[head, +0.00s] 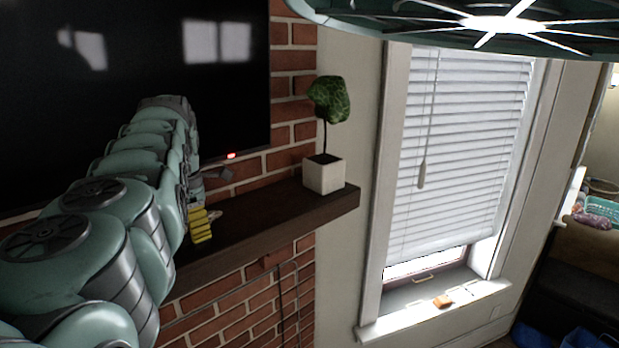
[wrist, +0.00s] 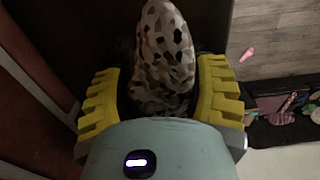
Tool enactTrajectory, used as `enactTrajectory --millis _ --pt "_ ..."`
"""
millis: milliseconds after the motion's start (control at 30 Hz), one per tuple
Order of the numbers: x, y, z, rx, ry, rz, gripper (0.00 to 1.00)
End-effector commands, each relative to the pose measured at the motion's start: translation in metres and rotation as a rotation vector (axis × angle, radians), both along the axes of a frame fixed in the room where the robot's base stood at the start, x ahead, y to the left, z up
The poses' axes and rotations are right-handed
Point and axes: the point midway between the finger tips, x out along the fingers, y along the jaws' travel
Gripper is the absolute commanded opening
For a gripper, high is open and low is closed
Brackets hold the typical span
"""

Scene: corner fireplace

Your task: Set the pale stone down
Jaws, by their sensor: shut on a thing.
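The pale stone (wrist: 168,45) is a long, rounded, pale thing with dark patches in the wrist view. My gripper (wrist: 162,95) has its yellow fingers on either side of it and is shut on it. The stone's lower end is hidden behind the gripper body. In the head view my gripper (head: 201,226) is at the dark wooden mantel (head: 265,226), left of the potted plant. Only a small pale bit of the stone shows beside the yellow finger there. I cannot tell whether the stone touches the mantel.
A small plant in a white pot (head: 324,175) stands at the mantel's right end. A dark screen (head: 120,70) hangs on the brick wall above. The mantel between gripper and pot looks clear. An orange thing (head: 442,301) lies on the windowsill (head: 420,318).

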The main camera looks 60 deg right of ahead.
Motion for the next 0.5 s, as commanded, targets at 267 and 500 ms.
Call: enactTrajectory --millis 267,500 --pt "-0.0087 -0.0112 -0.0007 -0.007 -0.006 -0.004 0.18" --pt "-0.0077 -0.0103 -0.0034 -0.006 -0.006 -0.002 0.18"
